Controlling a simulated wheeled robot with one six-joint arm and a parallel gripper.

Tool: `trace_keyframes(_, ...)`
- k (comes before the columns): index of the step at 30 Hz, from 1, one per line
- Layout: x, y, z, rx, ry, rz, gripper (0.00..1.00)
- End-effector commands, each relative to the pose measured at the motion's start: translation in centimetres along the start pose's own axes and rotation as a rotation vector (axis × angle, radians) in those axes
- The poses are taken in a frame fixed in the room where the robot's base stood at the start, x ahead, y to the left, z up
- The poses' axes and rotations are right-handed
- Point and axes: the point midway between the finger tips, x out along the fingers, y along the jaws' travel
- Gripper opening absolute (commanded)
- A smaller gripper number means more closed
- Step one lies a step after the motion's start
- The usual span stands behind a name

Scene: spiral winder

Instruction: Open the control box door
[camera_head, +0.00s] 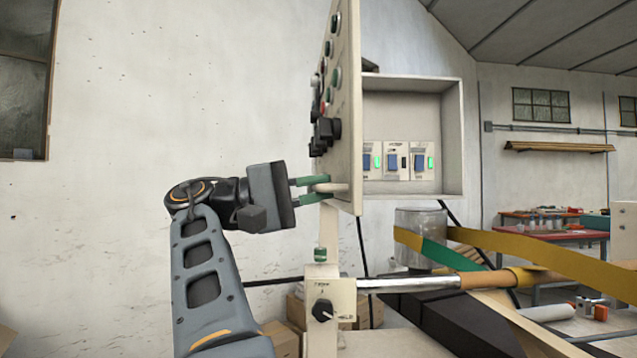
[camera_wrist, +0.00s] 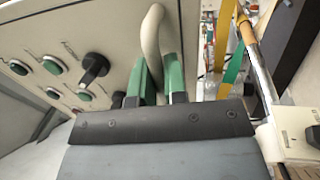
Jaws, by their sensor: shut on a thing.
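The control box (camera_head: 453,140) is cream-coloured, with several breaker modules (camera_head: 398,160) showing inside it in the head view. Its door (camera_head: 347,120) stands swung wide open toward me, seen nearly edge-on, with buttons and black knobs on its outer face. The door's panel also shows in the wrist view (camera_wrist: 55,45). A pale curved handle (camera_head: 331,187) sits at the door's lower edge. My gripper (camera_head: 314,189) is shut on this handle, its green fingers on either side of it. The handle rises between the fingers in the wrist view (camera_wrist: 151,40).
A small post with a black knob (camera_head: 322,310) stands just below my gripper. A metal roller bar (camera_head: 410,284) and a yellow-green strip (camera_head: 450,252) run to the right. Cardboard boxes (camera_head: 283,338) lie low behind.

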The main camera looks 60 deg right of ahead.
Motion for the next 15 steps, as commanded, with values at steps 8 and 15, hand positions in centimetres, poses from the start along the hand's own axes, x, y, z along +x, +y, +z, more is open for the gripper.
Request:
trace_keyframes(8,-0.75,0.35,0.23,0.001,0.01,0.006,0.0)
trace_keyframes(15,-0.98,0.39,0.22,0.003,0.02,0.006,0.14)
